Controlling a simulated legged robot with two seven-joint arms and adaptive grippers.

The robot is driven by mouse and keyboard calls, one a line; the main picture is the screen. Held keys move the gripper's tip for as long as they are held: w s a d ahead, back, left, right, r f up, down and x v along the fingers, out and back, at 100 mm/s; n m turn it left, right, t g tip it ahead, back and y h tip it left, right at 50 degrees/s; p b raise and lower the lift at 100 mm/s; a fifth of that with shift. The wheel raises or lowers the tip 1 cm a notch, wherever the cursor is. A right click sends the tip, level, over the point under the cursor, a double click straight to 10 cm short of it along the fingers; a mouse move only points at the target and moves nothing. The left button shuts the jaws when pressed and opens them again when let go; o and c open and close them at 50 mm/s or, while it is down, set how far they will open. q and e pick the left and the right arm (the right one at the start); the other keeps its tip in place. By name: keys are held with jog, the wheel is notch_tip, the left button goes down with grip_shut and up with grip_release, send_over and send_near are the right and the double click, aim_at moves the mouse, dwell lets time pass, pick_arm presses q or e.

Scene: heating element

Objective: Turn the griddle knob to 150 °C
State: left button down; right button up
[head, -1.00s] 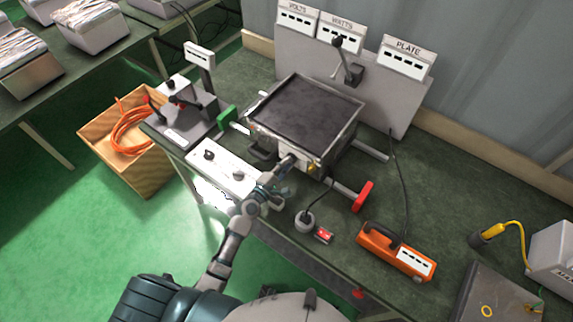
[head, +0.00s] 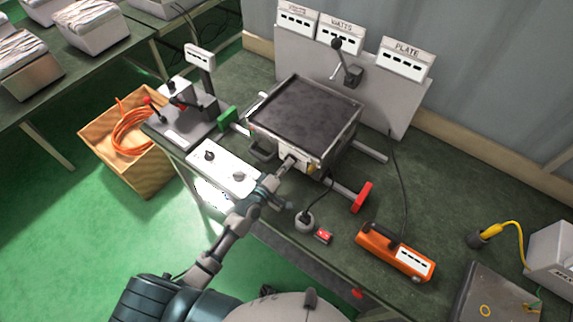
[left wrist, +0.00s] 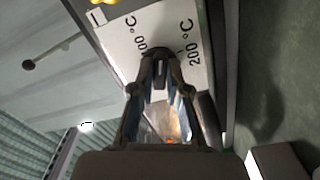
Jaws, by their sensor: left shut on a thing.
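The griddle (head: 305,108) stands on the green table with its dark flat plate on top. My left gripper (head: 289,163) reaches its front panel from the left. In the left wrist view, the white dial panel (left wrist: 182,30) carries "200 °C" to the right and a partly hidden mark ending in "00 °C" to the left. My left gripper (left wrist: 155,62) is shut on the dark knob (left wrist: 155,53) at this panel. The fingers cover much of the knob, so I cannot tell its setting. My right gripper does not show in either view.
A red-ended bar (head: 362,197) sticks out right of the griddle. An orange meter (head: 395,252) and a small red item (head: 324,236) lie in front. A white switch panel (head: 222,166) is at the left. A plate display (head: 406,58) stands behind.

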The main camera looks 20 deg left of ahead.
pick_arm(q)
jog(key=shift+s+d+f+m, duration=0.1)
jog(key=shift+s+f+m, duration=0.1)
jog(key=shift+f+m, duration=0.45)
jog(key=shift+r+m, duration=0.1)
jog(key=shift+m, duration=0.15)
jog(key=c, duration=1.2)
grip_release()
jog(key=shift+o, duration=0.2)
jog(key=shift+w+r, duration=0.1)
jog(key=shift+r, duration=0.1)
jog(key=v, duration=1.2)
